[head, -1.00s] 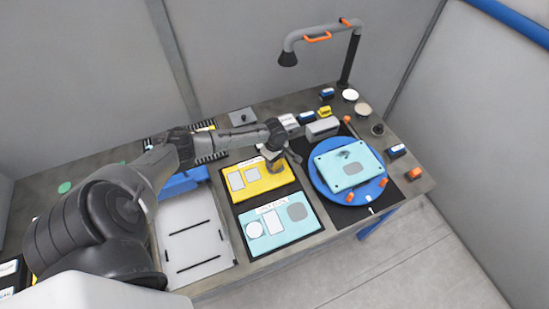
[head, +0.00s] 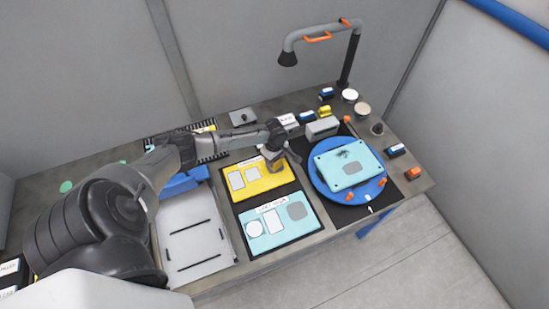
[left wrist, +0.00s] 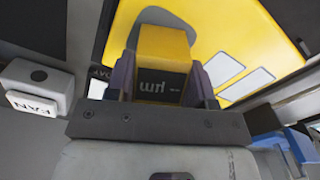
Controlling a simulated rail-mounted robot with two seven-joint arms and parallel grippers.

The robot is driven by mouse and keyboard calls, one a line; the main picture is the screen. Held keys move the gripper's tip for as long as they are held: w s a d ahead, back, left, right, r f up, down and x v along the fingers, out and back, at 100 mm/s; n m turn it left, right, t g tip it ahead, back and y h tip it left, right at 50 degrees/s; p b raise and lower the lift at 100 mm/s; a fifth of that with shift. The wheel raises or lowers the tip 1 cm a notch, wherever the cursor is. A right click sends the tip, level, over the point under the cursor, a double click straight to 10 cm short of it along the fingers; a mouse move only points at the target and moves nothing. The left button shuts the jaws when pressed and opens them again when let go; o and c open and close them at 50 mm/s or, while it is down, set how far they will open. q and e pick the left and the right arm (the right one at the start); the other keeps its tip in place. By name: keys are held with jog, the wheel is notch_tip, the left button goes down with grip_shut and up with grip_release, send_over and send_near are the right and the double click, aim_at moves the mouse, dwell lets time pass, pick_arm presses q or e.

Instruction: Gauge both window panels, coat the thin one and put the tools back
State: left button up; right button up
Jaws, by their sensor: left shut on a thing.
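My left gripper (head: 279,160) is over the back right part of a yellow board (head: 250,185) with pale rectangles. In the left wrist view its fingers (left wrist: 160,85) are shut on a yellow and black gauge marked "µm" (left wrist: 163,60). The yellow board (left wrist: 240,30) shows behind the gauge there; I cannot tell whether they touch. A light blue panel (head: 338,172) with a grey patch and dark marks lies on a blue round turntable (head: 319,181) at the right. I cannot tell which pieces are the two window panels. My right gripper is not in view.
A light blue board (head: 272,241) lies in front of the yellow one. A white tray (head: 190,245) is at left. A grey block (head: 322,128), small bottles and round pots line the back right. A FAN-labelled box (left wrist: 35,88) is beside the gripper.

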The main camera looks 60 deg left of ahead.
pick_arm(q)
jog(key=shift+f, duration=0.1)
jog(key=o, duration=1.2)
jog(key=shift+r+p, duration=1.55)
jog(key=shift+p, duration=0.35)
jog(key=shift+r+p, duration=1.45)
jog(key=shift+p, duration=0.25)
